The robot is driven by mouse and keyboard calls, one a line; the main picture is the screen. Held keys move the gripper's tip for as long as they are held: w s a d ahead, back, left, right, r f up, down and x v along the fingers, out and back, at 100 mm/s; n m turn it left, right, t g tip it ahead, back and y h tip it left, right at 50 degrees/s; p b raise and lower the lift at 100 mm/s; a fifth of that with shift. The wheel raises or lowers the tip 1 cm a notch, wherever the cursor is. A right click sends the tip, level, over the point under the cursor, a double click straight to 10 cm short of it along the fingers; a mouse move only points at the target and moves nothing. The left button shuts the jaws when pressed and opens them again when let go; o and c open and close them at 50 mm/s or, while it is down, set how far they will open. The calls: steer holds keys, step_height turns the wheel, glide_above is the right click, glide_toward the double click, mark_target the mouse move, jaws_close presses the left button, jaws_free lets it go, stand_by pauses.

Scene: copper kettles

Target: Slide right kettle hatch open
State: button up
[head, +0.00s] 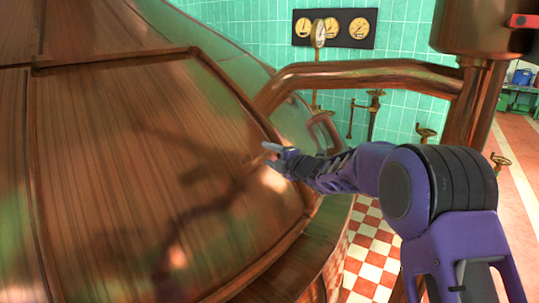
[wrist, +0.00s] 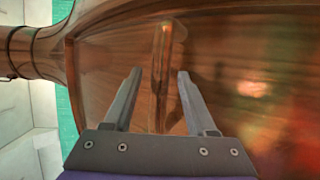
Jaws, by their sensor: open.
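The copper kettle fills the left of the head view, and its large framed hatch (head: 130,130) lies flat on the sloping dome. In the wrist view the hatch surface (wrist: 225,60) fills the middle and right. A slim upright copper handle (wrist: 163,45) stands on it, lined up with the gap between my fingers. My gripper (head: 270,152) is at the right part of the hatch in the head view. In the wrist view my gripper (wrist: 160,73) is open, with one finger on each side of the handle's line. I cannot tell whether either finger touches it.
A thick copper pipe (head: 365,73) runs behind my arm to a copper column (head: 478,100) at the right. Gauges (head: 335,28) hang on the green tiled wall. Valves (head: 425,133) stand above the checkered floor (head: 375,250).

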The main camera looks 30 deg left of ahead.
steer(key=shift+a, duration=0.15)
jaws_close()
stand_by(1.4)
